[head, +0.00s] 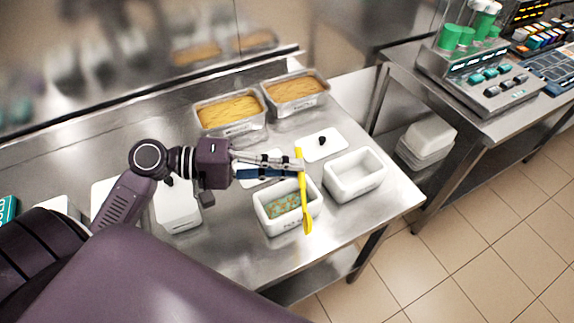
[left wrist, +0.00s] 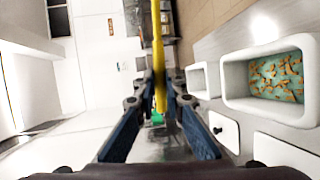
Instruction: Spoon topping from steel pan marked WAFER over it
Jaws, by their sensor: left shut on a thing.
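My left gripper (head: 299,168) is shut on a yellow spoon (head: 303,190), which hangs down over the right side of a white tub (head: 282,227). The spoon also shows in the left wrist view (left wrist: 158,45) between the fingers of the left gripper (left wrist: 160,98). The tub holds a pale green filling with scattered orange-brown bits, seen clearly in the left wrist view (left wrist: 278,76). Two steel pans, left (head: 232,130) and right (head: 300,106), stand at the back with golden contents; their labels are too small to read. I cannot tell if the spoon holds anything. My right gripper is out of view.
An empty white tub (head: 356,192) stands right of the filled one. A white lid with a black knob (head: 324,146) lies behind it. More white lids or tubs (head: 178,212) lie left. A control console (head: 480,85) stands on another table at right.

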